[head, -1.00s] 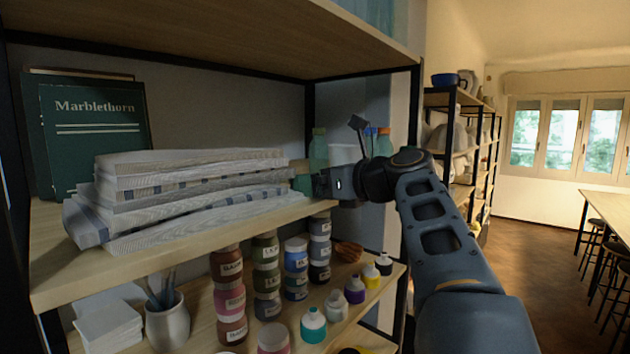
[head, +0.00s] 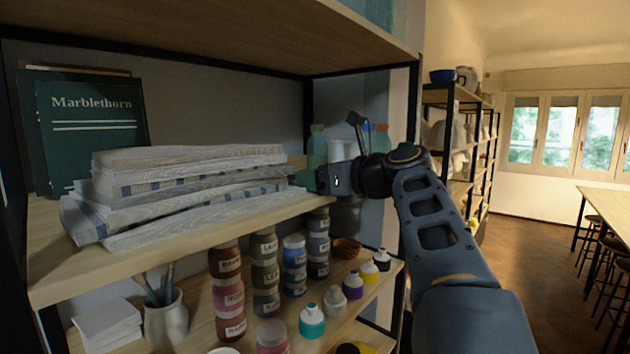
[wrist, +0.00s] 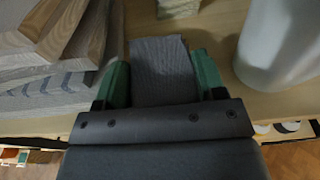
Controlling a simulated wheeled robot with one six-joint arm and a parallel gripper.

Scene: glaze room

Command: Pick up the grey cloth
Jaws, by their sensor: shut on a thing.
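The grey cloth (wrist: 162,70) lies between the two green fingers of my gripper (wrist: 160,75) in the wrist view. It is a flat, woven, dark grey piece, and my gripper is shut on it. Its near end is hidden by the gripper body. In the head view my gripper (head: 306,180) is at the right end of the upper shelf board (head: 190,238), just right of the stack of folded cloths (head: 190,185). The grey cloth cannot be made out there. I cannot tell whether it still touches the shelf.
The folded stack also stands close on the left in the wrist view (wrist: 50,60). A pale rounded container (wrist: 280,45) stands close on the right. Bottles (head: 318,145) stand behind my gripper. Paint jars (head: 295,265) fill the shelf below. A shelf post (head: 413,110) is at right.

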